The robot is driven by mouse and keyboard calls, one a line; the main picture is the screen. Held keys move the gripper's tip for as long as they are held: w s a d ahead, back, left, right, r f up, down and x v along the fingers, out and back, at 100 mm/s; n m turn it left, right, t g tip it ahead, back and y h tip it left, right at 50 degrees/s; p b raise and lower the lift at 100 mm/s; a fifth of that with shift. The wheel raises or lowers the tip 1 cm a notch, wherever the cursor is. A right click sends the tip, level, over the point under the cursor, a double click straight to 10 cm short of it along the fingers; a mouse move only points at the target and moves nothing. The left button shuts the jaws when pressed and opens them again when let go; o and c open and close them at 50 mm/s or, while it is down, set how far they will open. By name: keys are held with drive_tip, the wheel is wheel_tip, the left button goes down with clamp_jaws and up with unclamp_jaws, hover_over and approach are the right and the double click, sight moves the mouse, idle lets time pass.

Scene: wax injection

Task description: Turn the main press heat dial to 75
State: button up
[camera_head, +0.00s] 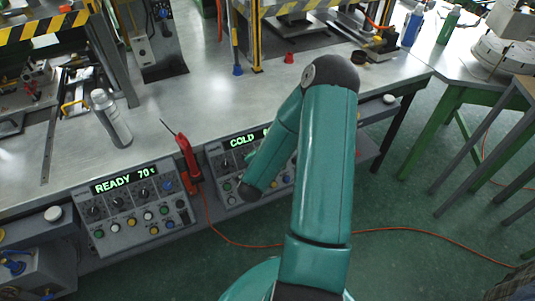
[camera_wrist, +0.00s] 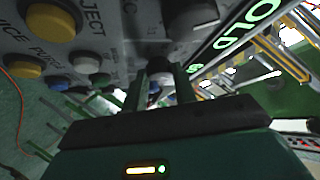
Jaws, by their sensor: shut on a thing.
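Two control panels are set in the bench front. The left panel (camera_head: 135,212) has a lit display (camera_head: 125,178) reading "READY 70°C", with a row of dark dials below it. The right panel (camera_head: 225,178) has a lit display (camera_head: 242,139) reading "COLD"; my arm hides part of it. My gripper (camera_wrist: 161,82) is at the panel with the "COLD" display. In the wrist view its two fingers are shut on a small dark dial knob (camera_wrist: 159,66), its marking unreadable. Another dark dial (camera_wrist: 193,15) is beside it, near the display (camera_wrist: 238,35). The head view hides my fingertips.
Coloured buttons, including a yellow one (camera_wrist: 52,20) and a white one (camera_wrist: 87,62), are close to my gripper. A red tool (camera_head: 187,163) hangs between the panels, with an orange cable (camera_head: 240,243) running across the floor.

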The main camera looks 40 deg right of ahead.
drive_tip(key=shift+w+r+m+g+y, duration=0.1)
drive_tip(key=shift+r+m+g+y, duration=0.1)
drive_tip(key=shift+m+g, duration=0.7)
drive_tip(key=shift+w+r+m+g+y, duration=0.15)
drive_tip(key=shift+m+g, duration=0.35)
drive_tip(key=shift+m, duration=0.8)
drive_tip(key=shift+f, duration=0.1)
drive_tip(key=o, duration=1)
drive_tip(key=shift+c, duration=0.2)
drive_tip(key=shift+s+a, duration=0.1)
drive_tip(key=v, duration=1.3)
drive_tip(key=shift+a+r, duration=0.2)
drive_tip(key=shift+r, duration=0.1)
